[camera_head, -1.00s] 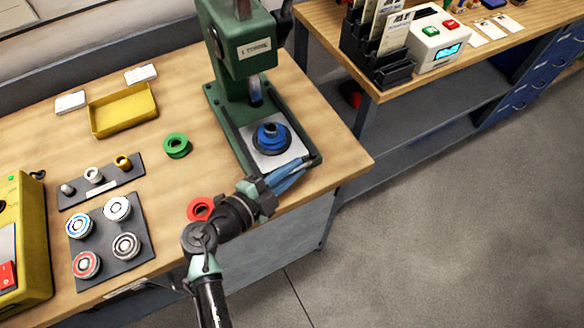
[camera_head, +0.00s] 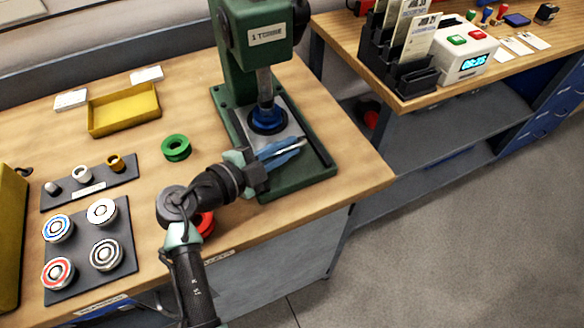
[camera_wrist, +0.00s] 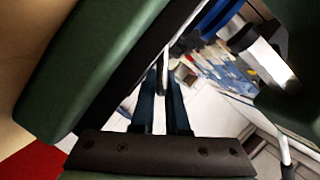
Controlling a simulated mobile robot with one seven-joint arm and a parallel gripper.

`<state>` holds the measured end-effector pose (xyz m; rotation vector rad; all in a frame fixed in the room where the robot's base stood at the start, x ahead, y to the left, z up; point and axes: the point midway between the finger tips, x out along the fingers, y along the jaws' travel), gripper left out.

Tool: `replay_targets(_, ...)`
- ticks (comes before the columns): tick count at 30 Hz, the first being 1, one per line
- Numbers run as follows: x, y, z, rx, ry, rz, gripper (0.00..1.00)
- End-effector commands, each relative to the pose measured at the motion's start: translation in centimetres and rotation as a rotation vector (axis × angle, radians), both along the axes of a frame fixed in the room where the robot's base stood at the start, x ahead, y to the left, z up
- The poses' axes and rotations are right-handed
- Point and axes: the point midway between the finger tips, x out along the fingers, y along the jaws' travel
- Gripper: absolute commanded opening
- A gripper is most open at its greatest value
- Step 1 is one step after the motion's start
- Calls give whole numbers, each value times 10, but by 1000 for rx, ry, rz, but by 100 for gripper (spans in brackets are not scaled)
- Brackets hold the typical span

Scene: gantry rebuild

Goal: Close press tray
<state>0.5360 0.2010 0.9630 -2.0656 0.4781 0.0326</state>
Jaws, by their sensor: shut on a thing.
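The green press (camera_head: 252,80) stands at the back right of the bench. Its press tray (camera_head: 292,128), a light grey plate, lies in the green base, with a blue round part (camera_head: 268,120) on it, under the ram. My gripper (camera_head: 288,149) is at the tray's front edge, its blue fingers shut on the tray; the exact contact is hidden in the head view. In the wrist view, my gripper's fingers (camera_wrist: 166,98) are close together around a thin pale piece, with dark green press parts beside them.
A green ring (camera_head: 176,147) lies left of the press, and a red ring (camera_head: 206,224) is partly behind my arm. A yellow bin (camera_head: 124,110) and a dark pad (camera_head: 88,250) with several round parts are farther left. The bench's right edge is near the press.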

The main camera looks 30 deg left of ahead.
Motion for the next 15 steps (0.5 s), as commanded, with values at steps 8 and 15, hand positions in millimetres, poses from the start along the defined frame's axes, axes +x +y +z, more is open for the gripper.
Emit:
replay_targets(8, 2, 6, 0, 2, 3, 8, 0)
replay_targets(15, 2, 6, 0, 3, 1, 9, 30)
